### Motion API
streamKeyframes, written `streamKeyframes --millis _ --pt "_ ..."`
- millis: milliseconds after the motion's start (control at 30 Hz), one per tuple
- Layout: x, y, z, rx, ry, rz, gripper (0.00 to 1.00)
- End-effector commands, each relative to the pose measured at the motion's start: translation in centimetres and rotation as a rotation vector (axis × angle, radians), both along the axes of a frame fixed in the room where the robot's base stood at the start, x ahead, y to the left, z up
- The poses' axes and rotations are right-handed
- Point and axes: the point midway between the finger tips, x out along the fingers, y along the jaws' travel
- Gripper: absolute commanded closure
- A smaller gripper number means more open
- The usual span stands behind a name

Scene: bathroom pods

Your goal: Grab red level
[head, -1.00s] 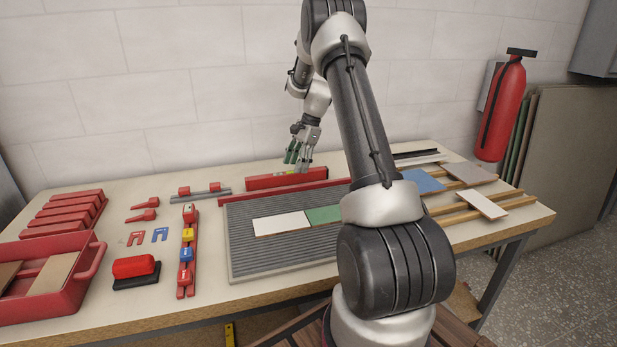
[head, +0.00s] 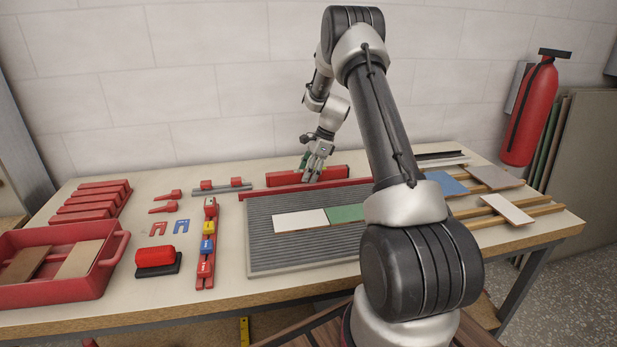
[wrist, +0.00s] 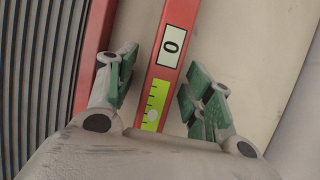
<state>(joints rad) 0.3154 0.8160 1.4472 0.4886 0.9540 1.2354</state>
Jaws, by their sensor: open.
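The red level (head: 280,179) is a long red bar at the back of the workbench, behind the grey ribbed mat. In the wrist view the level (wrist: 158,84) runs up between my fingers, with a display reading 0 and a yellow-green vial. My gripper (head: 313,175) is over the level in the head view, partly hiding it. In the wrist view my gripper (wrist: 160,75) is open, with green-padded fingers on both sides of the level and gaps between pads and bar. Whether the fingertips reach down beside the bar is hard to tell.
A red ledge (head: 262,193) edges the ribbed mat (head: 262,240) just in front of the level. A grey bar with red blocks (head: 235,188) lies to the left. The white block wall (head: 230,90) stands close behind. Tiles on wooden rails (head: 500,208) are at the right.

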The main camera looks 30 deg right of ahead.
Motion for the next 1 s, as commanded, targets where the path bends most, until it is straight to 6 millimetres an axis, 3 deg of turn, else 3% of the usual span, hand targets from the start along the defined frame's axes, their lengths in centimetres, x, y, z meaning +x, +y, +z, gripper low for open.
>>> streamKeyframes --millis 167,433,767,1000 --pt "0.0 0.0 0.0 0.0 -0.001 0.001 0.5" --pt "0.0 0.0 0.1 0.0 -0.001 0.001 0.99" --pt "0.1 -0.1 0.6 -0.002 -0.003 0.002 1.0" --pt "0.1 0.0 5.1 -0.003 -0.006 0.003 1.0"
